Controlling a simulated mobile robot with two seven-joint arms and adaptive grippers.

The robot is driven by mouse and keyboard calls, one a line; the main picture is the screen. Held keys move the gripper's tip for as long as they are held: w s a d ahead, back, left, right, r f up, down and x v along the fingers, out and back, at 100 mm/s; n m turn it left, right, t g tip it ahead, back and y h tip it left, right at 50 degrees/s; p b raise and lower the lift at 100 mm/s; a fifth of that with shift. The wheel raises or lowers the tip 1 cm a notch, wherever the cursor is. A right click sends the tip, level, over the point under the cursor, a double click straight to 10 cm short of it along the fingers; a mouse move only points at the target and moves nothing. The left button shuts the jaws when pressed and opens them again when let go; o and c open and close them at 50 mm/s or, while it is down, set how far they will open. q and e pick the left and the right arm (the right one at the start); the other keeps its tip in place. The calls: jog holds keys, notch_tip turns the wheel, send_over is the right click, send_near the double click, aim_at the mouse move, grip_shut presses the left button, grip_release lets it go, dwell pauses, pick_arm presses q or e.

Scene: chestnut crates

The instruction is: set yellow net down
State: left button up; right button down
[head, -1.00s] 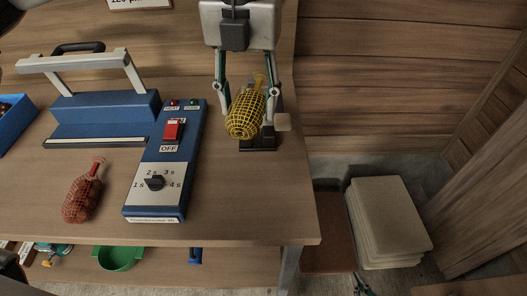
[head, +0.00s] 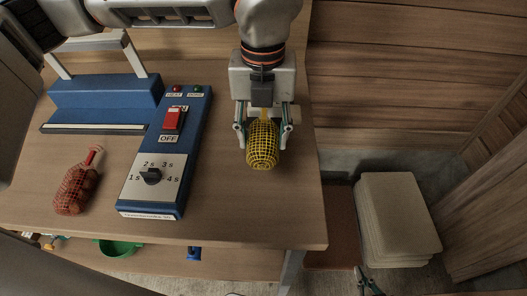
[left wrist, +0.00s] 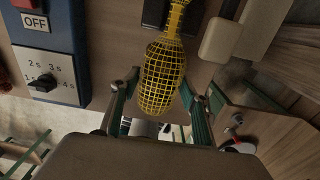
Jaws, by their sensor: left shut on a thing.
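The yellow net (head: 262,150) is a full mesh bag with a gathered neck toward the back. My left gripper (head: 264,128) is shut on it, one finger on each side, near the right end of the table (head: 225,215). In the left wrist view the yellow net (left wrist: 160,80) lies between the fingers (left wrist: 158,108). I cannot tell whether its underside touches the table. A small part of my right gripper (head: 368,284) shows at the bottom edge, low beside the table; its jaws are not clear.
A blue sealer (head: 105,100) and its control box (head: 152,195) with a red switch stand left of the net. A red net (head: 77,185) lies at the front left. A beige stack (head: 400,220) stands on the right. Table in front of the yellow net is clear.

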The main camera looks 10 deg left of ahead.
aim_at(263, 133)
pick_arm(q)
jog(key=shift+f, duration=2.8)
jog(key=shift+f+b, duration=0.15)
jog(key=shift+b, duration=0.15)
jog(key=o, duration=1.4)
notch_tip(263, 133, up, 12)
jog(key=shift+r+p, duration=0.15)
jog(key=shift+p, duration=0.5)
